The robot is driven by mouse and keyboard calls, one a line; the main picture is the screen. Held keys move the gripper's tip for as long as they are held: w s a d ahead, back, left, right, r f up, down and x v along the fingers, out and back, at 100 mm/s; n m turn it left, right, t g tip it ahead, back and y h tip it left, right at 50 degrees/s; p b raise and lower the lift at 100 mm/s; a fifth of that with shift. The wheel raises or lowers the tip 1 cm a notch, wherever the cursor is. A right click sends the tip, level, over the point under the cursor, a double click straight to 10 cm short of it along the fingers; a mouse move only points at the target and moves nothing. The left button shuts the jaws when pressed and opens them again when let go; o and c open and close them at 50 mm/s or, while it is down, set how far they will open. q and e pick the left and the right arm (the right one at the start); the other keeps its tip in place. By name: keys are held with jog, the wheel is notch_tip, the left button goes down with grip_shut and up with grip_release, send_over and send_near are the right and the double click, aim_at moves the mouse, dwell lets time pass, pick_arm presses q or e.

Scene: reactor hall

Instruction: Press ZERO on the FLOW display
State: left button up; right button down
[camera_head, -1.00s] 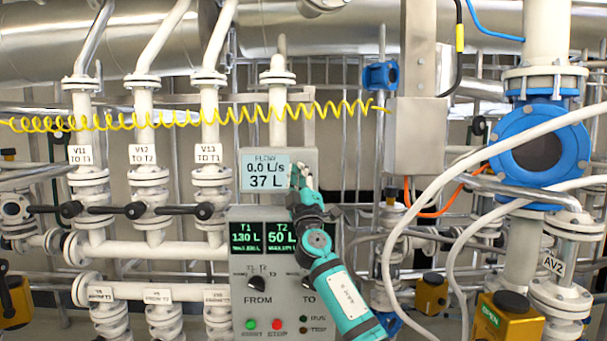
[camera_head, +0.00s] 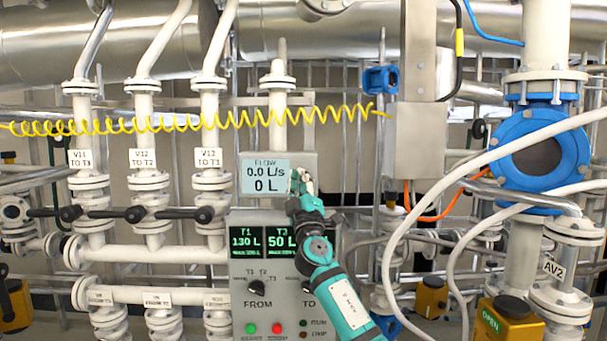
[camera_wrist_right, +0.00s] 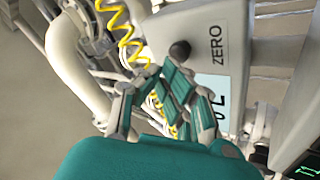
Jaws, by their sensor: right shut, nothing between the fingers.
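The FLOW display (camera_head: 266,177) is a light screen in a grey housing, and it reads 0.0 L/s and 0 L. Its edge also shows in the right wrist view (camera_wrist_right: 213,88). My right gripper (camera_head: 298,177) is at the right side of the display, shut and empty. In the right wrist view its closed fingers (camera_wrist_right: 172,82) are just below the button. I cannot tell whether they touch it. My left gripper is not in view.
A grey control panel (camera_head: 290,318) with T1 and T3 readouts, knobs and buttons is below the display. A yellow coiled hose (camera_head: 180,121) crosses above. White hoses (camera_head: 440,190) and a grey box (camera_head: 415,140) are to the right. White valve pipes (camera_head: 147,200) stand left.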

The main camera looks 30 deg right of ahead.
jog(key=shift+s+a, duration=0.15)
jog(key=shift+s, duration=0.15)
jog(key=shift+a, duration=0.1)
jog(key=s+p, duration=0.1)
jog(key=s+a+p, duration=0.2)
jog(key=s, duration=0.1)
jog(key=shift+s+a, duration=0.1)
jog(key=shift+a, duration=0.15)
dwell(0.5)
